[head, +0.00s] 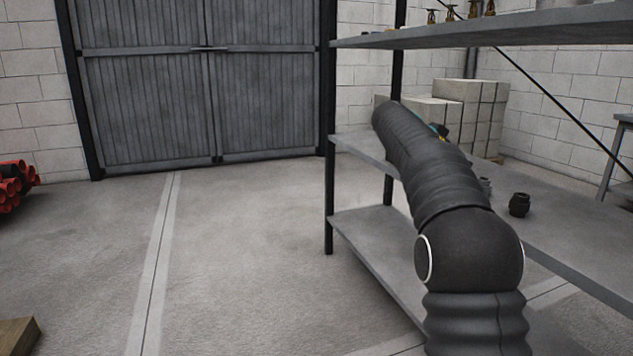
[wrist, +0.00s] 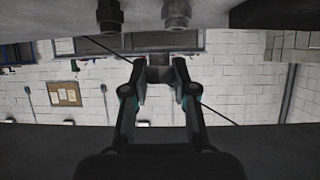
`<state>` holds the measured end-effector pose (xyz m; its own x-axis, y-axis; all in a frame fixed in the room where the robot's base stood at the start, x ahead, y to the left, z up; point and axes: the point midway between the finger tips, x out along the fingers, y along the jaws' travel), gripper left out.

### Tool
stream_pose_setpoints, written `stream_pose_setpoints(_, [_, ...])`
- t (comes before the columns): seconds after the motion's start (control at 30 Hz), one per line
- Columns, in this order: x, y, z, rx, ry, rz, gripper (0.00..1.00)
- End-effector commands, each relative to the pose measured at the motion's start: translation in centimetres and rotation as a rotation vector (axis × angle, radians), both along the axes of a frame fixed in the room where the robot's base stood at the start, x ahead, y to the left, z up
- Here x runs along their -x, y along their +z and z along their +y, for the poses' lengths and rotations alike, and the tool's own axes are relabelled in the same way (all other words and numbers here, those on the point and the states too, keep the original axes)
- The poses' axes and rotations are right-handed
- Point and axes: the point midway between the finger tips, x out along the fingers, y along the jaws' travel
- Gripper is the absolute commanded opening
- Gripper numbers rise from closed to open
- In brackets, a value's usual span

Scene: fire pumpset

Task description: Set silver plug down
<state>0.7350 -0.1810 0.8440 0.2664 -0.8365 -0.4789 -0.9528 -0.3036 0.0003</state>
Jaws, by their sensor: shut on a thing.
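My gripper (wrist: 159,80) is shut on a small grey piece, the silver plug (wrist: 159,73), held between the fingertips in the wrist view. That view looks upside down, so the shelf surface runs along its top edge. The plug shows close to the shelf edge there; I cannot tell whether it touches the shelf. In the head view my own arm covers most of the gripper and hides the plug. The middle shelf (head: 575,250) of the rack lies under and beside my arm.
A dark fitting (head: 519,204) stands on the middle shelf, with a smaller grey fitting (head: 485,186) partly behind my arm. The upper shelf (head: 560,28) holds several brass pieces. A black rack post (head: 329,150) stands left of my arm. Shelf right of the dark fitting is clear.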

Motion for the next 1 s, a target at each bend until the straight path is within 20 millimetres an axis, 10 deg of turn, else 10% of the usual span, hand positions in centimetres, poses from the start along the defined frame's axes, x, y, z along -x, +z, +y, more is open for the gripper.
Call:
stream_pose_setpoints(0.6, [-11.2, -12.1, 8.1, -0.004, 0.771, 0.005, 0.00])
stream_pose_setpoints(1.0, [-13.4, -20.0, 14.5, -0.004, 1.129, 0.002, 0.00])
